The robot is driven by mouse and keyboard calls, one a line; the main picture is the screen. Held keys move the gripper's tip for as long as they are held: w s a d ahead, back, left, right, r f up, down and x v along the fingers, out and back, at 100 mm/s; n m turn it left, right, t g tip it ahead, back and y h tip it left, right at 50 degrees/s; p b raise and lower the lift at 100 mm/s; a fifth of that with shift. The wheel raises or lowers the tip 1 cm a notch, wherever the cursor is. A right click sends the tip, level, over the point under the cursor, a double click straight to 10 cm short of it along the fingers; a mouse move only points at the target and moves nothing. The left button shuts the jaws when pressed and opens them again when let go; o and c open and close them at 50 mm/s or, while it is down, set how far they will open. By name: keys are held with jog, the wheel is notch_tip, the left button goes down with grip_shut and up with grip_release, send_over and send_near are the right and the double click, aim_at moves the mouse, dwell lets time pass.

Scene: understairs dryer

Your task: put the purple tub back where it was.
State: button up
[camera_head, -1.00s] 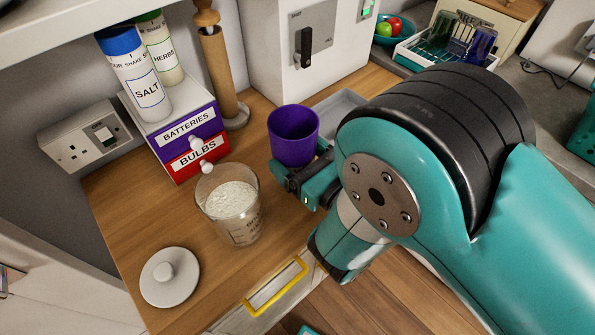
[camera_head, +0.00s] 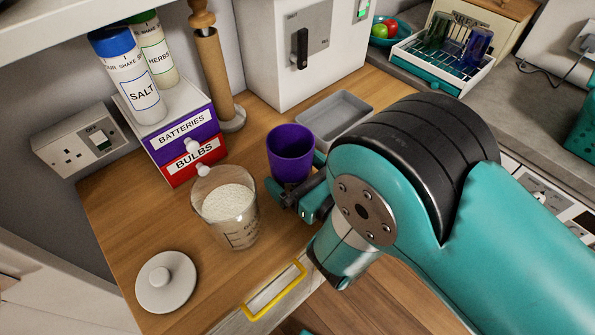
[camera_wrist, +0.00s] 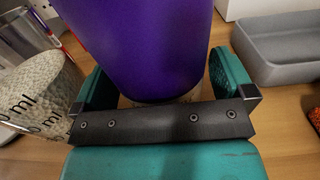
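The purple tub (camera_head: 290,155) is upright, right of the glass jug and in front of the grey tray. My gripper (camera_head: 298,195) is low on its near side, with one finger on each side of it. A slim gap shows by the right finger low down.
A glass jug of white grains (camera_head: 228,212) stands close left of my gripper. A grey tray (camera_head: 335,118) lies behind. A white lid (camera_head: 166,282), a drawer box (camera_head: 183,142) with shakers on it and a roll holder (camera_head: 215,80) stand further left.

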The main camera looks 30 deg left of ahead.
jog(key=shift+r, duration=0.2)
jog(key=shift+d+f, duration=0.15)
jog(key=shift+f, duration=0.1)
jog(key=b+v, duration=0.7)
jog(key=v, duration=0.4)
jog(key=shift+d+r, duration=0.2)
jog(key=shift+d, duration=0.15)
jog(key=shift+s, duration=0.15)
